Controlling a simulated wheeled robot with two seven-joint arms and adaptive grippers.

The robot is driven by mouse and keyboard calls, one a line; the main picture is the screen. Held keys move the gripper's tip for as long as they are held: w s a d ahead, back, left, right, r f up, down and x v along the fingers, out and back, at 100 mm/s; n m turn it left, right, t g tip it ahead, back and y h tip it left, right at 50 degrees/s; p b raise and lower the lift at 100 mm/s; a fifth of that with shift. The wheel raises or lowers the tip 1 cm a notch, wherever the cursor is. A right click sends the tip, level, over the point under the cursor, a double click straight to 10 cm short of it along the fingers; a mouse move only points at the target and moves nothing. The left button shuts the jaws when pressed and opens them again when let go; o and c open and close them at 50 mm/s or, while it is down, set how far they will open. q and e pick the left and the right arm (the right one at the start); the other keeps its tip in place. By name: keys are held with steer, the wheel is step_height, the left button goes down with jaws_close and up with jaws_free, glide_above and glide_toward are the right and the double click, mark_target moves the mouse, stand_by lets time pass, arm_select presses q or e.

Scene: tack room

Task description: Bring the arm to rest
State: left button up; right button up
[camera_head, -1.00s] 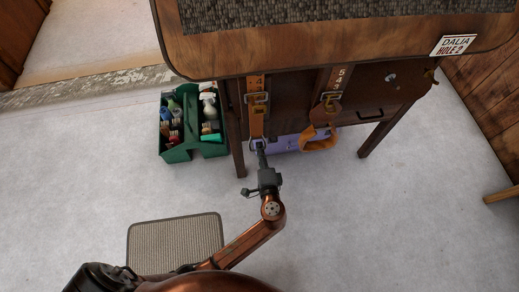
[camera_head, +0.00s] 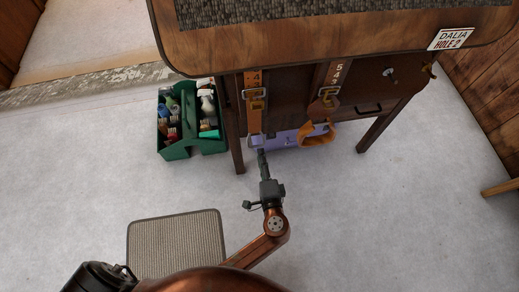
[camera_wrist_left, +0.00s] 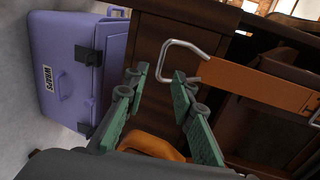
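My left gripper (camera_head: 261,152) is in front of the table, just below the lower end of the left hanging orange strap (camera_head: 253,118). In the left wrist view its two green fingers (camera_wrist_left: 158,78) stand apart with nothing held between them. A metal loop (camera_wrist_left: 184,48) on the end of the orange strap (camera_wrist_left: 262,84) is just beyond the fingertips, and I cannot tell whether they touch. My copper left arm reaches up from the bottom of the head view. My right gripper is not in view.
A wooden table (camera_head: 300,52) with a second buckled strap (camera_head: 327,92) stands ahead. Under it is a purple case (camera_head: 286,139), labelled in the wrist view (camera_wrist_left: 72,65). A green tote (camera_head: 178,150) with brushes and bottles stands left. A mat (camera_head: 177,243) lies on open pale floor.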

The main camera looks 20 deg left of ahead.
arm_select(q)
steer(key=shift+s+d+r, duration=0.15)
steer(key=shift+s+d, duration=0.25)
steer(key=shift+s, duration=0.2)
